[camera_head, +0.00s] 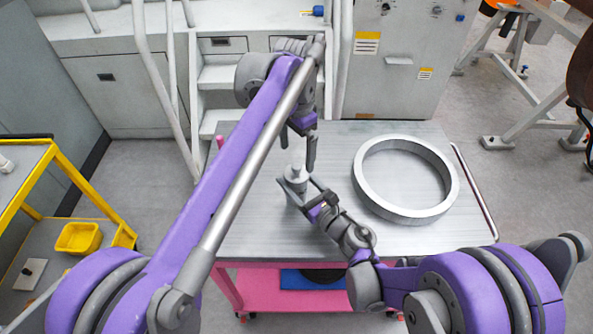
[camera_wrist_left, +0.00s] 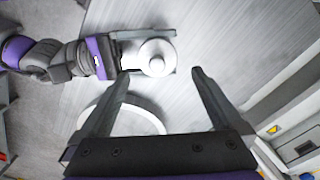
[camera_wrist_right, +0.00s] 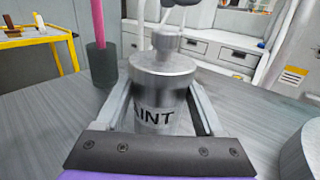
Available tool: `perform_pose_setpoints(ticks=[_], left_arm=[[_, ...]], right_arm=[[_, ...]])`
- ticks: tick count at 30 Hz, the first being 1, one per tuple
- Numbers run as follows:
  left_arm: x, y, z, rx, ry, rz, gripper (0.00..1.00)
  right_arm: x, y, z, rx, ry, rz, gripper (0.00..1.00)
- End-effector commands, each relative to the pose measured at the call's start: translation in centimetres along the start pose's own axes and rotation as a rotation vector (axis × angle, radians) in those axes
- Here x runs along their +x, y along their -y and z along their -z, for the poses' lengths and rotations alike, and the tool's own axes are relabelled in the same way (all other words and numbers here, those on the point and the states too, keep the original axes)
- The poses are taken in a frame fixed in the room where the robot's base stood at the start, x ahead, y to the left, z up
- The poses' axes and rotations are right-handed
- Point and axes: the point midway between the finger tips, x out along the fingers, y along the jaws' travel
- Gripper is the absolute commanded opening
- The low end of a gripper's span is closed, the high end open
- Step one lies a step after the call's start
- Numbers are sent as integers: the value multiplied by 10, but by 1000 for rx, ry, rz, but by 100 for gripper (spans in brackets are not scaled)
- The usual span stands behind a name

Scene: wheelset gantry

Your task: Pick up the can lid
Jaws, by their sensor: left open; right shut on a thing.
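A grey metal can (camera_head: 297,194) stands upright on the cart top. In the right wrist view the can (camera_wrist_right: 155,112) shows the letters "AINT", and its silver lid (camera_wrist_right: 163,64) sits on top with a round knob. My right gripper (camera_head: 305,193) is shut on the can's body, one finger on each side. My left gripper (camera_head: 304,150) is open and empty, pointing down above the lid. In the left wrist view the lid (camera_wrist_left: 156,58) lies just beyond and between the open fingertips (camera_wrist_left: 158,74), apart from them.
A large metal ring (camera_head: 410,214) lies on the cart top (camera_head: 260,235) to the right of the can. Grey steps (camera_head: 222,78) and cabinets stand behind the cart. A yellow trolley (camera_head: 30,160) is at the left. The cart's front left is clear.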

Motion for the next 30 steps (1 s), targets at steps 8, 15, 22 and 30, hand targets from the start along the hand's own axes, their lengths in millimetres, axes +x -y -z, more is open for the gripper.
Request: perform_pose_setpoints(ticks=[8, 15, 22, 30], left_arm=[[40, -4, -3, 0, 0, 0, 100], [48, -4, -3, 1, 0, 0, 100], [48, -4, -3, 1, 0, 0, 77], [48, -4, -3, 1, 0, 0, 30]], right_arm=[[0, 0, 0, 0, 0, 0, 0], [0, 0, 0, 0, 0, 0, 0], [0, 0, 0, 0, 0, 0, 0], [0, 0, 0, 0, 0, 0, 0]])
